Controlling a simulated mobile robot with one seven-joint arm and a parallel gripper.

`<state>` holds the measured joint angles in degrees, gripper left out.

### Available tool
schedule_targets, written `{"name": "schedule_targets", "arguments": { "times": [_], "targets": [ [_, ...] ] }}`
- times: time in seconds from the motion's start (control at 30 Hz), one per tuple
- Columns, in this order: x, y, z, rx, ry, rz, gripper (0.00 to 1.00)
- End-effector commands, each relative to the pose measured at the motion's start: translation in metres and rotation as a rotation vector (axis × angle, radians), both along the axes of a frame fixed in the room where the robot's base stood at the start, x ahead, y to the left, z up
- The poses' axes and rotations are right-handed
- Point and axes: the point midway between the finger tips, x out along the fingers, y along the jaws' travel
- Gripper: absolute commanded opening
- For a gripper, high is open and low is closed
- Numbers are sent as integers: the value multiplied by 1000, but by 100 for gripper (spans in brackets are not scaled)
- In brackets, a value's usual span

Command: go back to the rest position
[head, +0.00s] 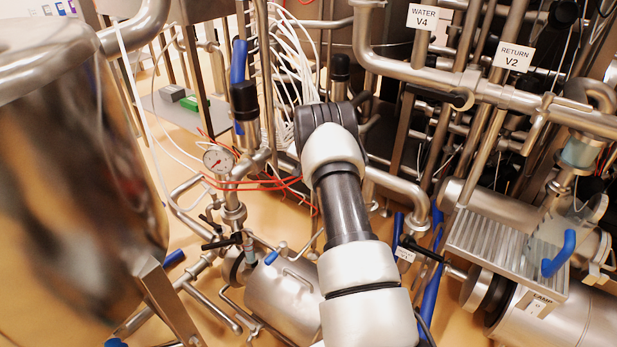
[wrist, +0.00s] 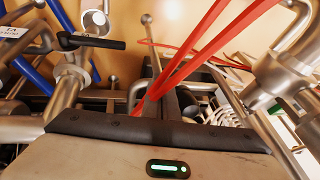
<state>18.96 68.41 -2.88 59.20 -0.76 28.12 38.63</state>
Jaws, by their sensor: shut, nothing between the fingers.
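My gripper (wrist: 166,98) shows in the wrist view beyond its pale body with a green light. Its dark fingers are together with nothing between them, and red cables pass across the view right at them. I cannot tell whether they touch. In the head view my arm reaches up the middle among the pipes, and my gripper is hidden behind its far end.
Red cables (head: 262,183) and a pressure gauge (head: 217,159) are left of my arm. A large shiny vessel (head: 70,190) fills the left. Pipes with a WATER V4 label (head: 420,18) and a RETURN V2 label (head: 513,56) crowd the right.

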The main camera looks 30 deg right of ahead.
Motion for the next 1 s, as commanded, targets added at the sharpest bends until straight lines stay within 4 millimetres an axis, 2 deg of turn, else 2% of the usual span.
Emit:
{"name": "schedule_targets", "arguments": {
  "times": [0.37, 0.47, 0.57, 0.67, 0.73, 0.87, 0.9, 1.0],
  "targets": [
    [0, 0, 2, -1, -1, 1, 0],
    [1, 5, 19, -5, -5, 16, 0],
    [0, 20, 61, -14, -7, 57, 0],
    [-11, 45, 121, -29, -7, 125, 0],
    [-24, 65, 164, -40, -6, 180, 0],
    [-62, 104, 235, -61, -3, 281, 0],
    [-75, 115, 255, -69, -3, 313, 0],
    [-115, 144, 298, -88, -4, 393, 0]
  ]
}}
